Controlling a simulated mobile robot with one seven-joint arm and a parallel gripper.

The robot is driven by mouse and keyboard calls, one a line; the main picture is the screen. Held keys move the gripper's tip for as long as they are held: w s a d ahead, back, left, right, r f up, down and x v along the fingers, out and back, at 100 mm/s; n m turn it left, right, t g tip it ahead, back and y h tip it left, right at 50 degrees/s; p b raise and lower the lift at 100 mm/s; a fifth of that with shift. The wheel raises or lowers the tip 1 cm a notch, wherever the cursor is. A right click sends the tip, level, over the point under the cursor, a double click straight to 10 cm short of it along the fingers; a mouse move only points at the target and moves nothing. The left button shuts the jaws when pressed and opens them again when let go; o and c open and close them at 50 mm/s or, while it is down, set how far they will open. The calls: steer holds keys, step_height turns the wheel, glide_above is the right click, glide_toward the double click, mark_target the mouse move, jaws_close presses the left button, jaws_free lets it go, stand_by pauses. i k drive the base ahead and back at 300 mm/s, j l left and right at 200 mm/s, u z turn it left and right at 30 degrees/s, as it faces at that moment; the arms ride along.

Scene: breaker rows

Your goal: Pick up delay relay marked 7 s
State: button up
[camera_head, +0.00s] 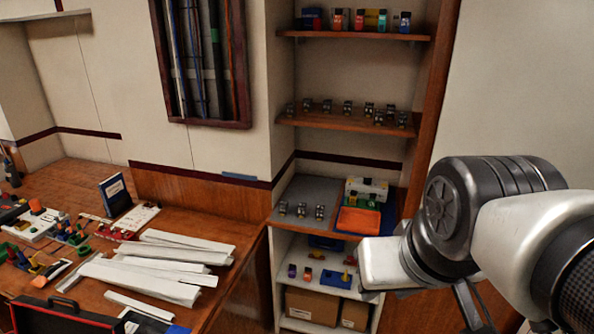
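Several small dark grey devices with light tops stand on the middle shelf (340,121) of the tall wooden shelf unit; one of them (347,107) is near its middle. A row of 3 similar dark devices stands on the grey surface of the shelf below, one of them at its middle (301,210). These may be relays, but their markings are too small to read, so I cannot tell which is marked 7 s. My arm fills the right side, in front of the shelf unit's lower right. My gripper's fingers cannot be made out.
The top shelf (360,35) holds small coloured containers. An orange tray (358,220) lies right of the 3 devices. Below are a blue box (335,279) and cardboard boxes (312,306). The wooden bench (215,228) at left is cluttered with white strips (165,255) and tools.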

mark_target(321, 210)
steer(key=i+l+u, duration=0.15)
steer(key=i, duration=0.35)
steer(key=i+l+u, duration=0.2)
steer(key=i, duration=0.35)
steer(key=i+l+u, duration=0.15)
steer(key=i, duration=0.35)
steer(key=l, duration=0.1)
